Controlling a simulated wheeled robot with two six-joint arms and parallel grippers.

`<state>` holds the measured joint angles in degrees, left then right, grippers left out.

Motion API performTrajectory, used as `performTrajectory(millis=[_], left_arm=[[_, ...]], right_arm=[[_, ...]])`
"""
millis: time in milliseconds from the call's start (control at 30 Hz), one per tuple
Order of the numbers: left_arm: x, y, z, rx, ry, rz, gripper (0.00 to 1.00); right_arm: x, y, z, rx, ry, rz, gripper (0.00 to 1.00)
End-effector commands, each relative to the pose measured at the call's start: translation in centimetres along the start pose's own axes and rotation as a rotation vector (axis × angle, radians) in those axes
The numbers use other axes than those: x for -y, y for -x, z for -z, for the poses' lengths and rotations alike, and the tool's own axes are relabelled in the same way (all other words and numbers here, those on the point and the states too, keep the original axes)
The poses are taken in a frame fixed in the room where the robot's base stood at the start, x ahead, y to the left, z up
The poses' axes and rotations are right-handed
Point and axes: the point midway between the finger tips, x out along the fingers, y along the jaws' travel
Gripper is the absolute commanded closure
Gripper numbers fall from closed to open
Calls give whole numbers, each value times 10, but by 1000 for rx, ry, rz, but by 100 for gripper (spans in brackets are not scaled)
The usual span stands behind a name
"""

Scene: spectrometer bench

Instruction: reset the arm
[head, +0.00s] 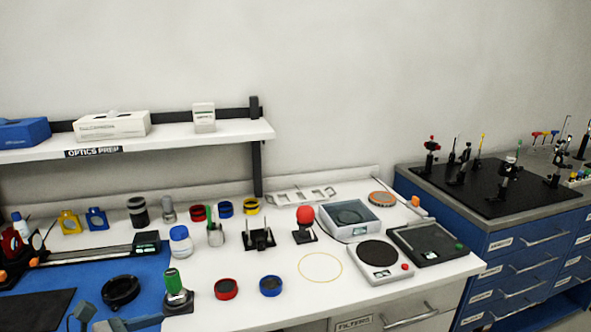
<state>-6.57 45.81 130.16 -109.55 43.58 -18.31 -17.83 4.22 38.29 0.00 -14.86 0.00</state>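Grey-blue parts that look like my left gripper (112,319) show at the bottom left edge, over the blue mat (150,290). They are cut off by the frame, so I cannot tell whether the gripper is open or shut. No held object shows. A black ring (120,290) lies just above them on the mat, and a green-topped holder (175,288) stands to their right. My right gripper is not in view.
The white bench (330,290) carries red (226,289) and blue (270,286) ringed filters, a red-ball post (305,219), a round-plate device (379,257) and a clear-lidded box (350,217). A shelf (190,136) hangs behind. Blue drawers (525,255) stand at right.

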Motion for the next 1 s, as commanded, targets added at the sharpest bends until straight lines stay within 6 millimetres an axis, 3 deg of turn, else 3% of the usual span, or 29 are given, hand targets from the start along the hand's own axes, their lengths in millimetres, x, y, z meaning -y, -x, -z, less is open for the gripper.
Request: performTrajectory(millis=[433, 567, 700, 767, 867, 1000], left_arm=[[28, 6, -48, 380, 358, 78, 27], [27, 18, -65, 553, 552, 87, 27], [10, 40, -75, 798, 874, 64, 27], [-3, 53, -71, 919, 1055, 33, 27], [-26, 72, -45, 1100, 1374, -57, 27], [-45, 89, 21, 1290, 1826, -258, 27]], right_arm=[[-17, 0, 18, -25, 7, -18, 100], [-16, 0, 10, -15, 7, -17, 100], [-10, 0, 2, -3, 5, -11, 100], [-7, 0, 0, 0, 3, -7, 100], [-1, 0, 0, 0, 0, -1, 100], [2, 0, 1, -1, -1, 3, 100]])
